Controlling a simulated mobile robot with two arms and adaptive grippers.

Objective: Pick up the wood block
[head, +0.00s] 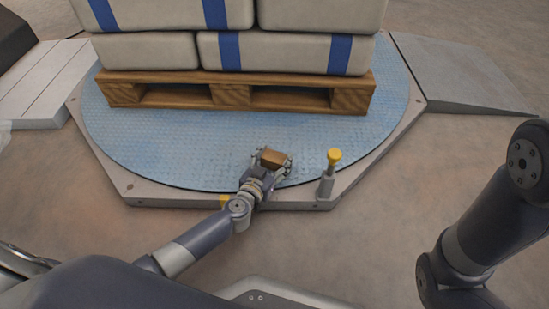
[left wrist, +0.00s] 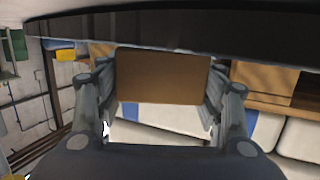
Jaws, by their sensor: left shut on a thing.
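The wood block (head: 275,157) is a small brown box shape. In the head view it sits between the fingers of my left gripper (head: 271,163), over the near edge of the blue turntable. The left wrist view shows the block (left wrist: 162,78) filling the gap between the two fingers of the left gripper (left wrist: 160,95), one finger on each side. The left gripper is shut on the block. I cannot tell from the frames whether the block touches the turntable. Part of my right arm shows at the right of the head view, but its gripper is out of view.
A wooden pallet (head: 232,95) with stacked pale sacks (head: 285,52) and blue bands stands on the blue turntable (head: 180,147) behind the gripper. A yellow-capped post (head: 334,157) stands just right of the left gripper. A grey ramp (head: 462,75) lies at the right.

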